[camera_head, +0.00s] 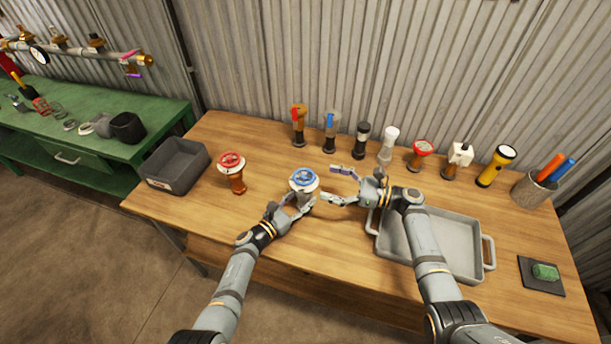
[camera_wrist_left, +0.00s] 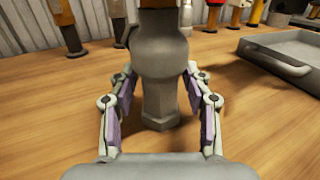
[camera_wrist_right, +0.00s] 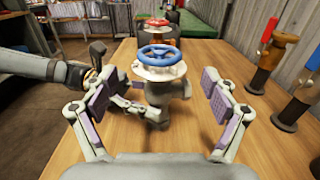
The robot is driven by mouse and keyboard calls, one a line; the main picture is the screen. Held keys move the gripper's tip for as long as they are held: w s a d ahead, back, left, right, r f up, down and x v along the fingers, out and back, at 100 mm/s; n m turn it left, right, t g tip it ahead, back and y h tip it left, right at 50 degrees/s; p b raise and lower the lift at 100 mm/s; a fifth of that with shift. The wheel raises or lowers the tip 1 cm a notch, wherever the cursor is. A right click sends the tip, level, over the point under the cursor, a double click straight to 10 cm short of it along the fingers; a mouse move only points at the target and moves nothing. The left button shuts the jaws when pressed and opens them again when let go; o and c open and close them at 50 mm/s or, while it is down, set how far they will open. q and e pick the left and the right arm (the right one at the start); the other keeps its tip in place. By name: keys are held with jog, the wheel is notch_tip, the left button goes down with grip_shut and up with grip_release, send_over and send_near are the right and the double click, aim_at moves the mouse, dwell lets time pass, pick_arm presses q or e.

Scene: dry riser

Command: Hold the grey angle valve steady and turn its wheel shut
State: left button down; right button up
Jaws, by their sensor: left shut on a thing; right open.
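The grey angle valve (camera_head: 302,196) stands upright on the wooden table, with a blue wheel (camera_head: 303,180) over a white collar on top. My left gripper (camera_head: 297,204) is shut on the valve's grey body; the left wrist view shows this body (camera_wrist_left: 160,62) between the two fingers, its base on the table. My right gripper (camera_head: 332,184) is open and empty, just right of the valve. In the right wrist view the blue wheel (camera_wrist_right: 159,56) shows beyond and between the spread fingers, apart from them.
A brass valve with a red wheel (camera_head: 232,160) stands left of the grey valve, near a dark grey bin (camera_head: 175,184). A grey tray (camera_head: 462,272) lies under and beside my right arm. Several valves and a yellow flashlight (camera_head: 496,166) line the back. The table's front left is clear.

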aim_at(305, 176)
jog(key=x, duration=0.7)
jog(key=shift+a, duration=0.4)
jog(key=shift+c, duration=0.4)
jog(key=c, duration=1.1)
jog(key=shift+f+m+t+h, duration=0.1)
jog(key=shift+m+t+h, duration=0.4)
jog(key=shift+m+t, duration=0.5)
jog(key=m+t+h, duration=0.2)
jog(key=t, duration=0.2)
jog(key=shift+m+h, duration=0.4)
